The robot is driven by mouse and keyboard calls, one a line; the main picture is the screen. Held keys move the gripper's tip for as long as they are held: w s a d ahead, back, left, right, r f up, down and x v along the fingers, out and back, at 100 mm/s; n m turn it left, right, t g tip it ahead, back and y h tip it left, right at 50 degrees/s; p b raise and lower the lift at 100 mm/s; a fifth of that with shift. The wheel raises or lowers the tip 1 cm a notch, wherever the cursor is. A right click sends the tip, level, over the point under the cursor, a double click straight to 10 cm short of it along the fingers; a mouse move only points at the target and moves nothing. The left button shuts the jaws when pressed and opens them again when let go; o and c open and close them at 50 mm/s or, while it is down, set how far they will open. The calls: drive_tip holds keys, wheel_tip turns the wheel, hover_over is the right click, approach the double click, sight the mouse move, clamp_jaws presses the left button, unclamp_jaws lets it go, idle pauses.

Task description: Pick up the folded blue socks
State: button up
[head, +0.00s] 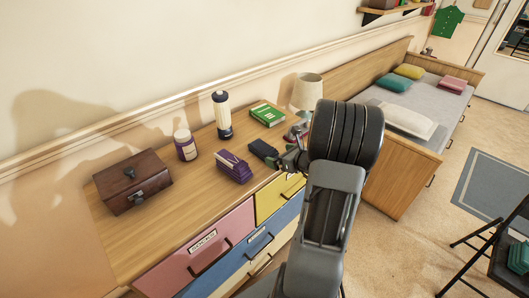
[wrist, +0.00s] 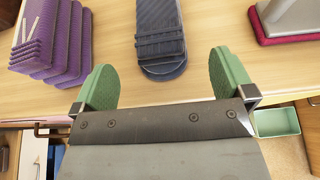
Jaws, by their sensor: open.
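The folded blue socks (wrist: 161,40) lie on the wooden dresser top, dark navy with folded bands across them. They also show in the head view (head: 262,150), close to the dresser's front edge. My gripper (wrist: 165,76) is open and empty, its two green finger pads apart. The socks lie just beyond the fingertips, roughly centred between them, and do not appear touched. In the head view my gripper (head: 290,158) is right of the socks, partly hidden by my arm.
A purple folded stack (head: 233,167) lies left of the socks. A lamp (head: 306,92) stands to the right on a reddish base. A green book (head: 267,113), a black-and-white cylinder (head: 222,115), a jar (head: 185,145) and a brown box (head: 133,182) are also on the dresser (head: 165,226).

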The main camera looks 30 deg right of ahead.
sight(274, 154)
drive_tip(key=shift+x, duration=2.55)
drive_tip(key=shift+s+f, duration=0.1)
drive_tip(key=shift+f, duration=0.05)
drive_tip(key=shift+c, duration=0.4)
drive_tip(key=c, duration=0.9)
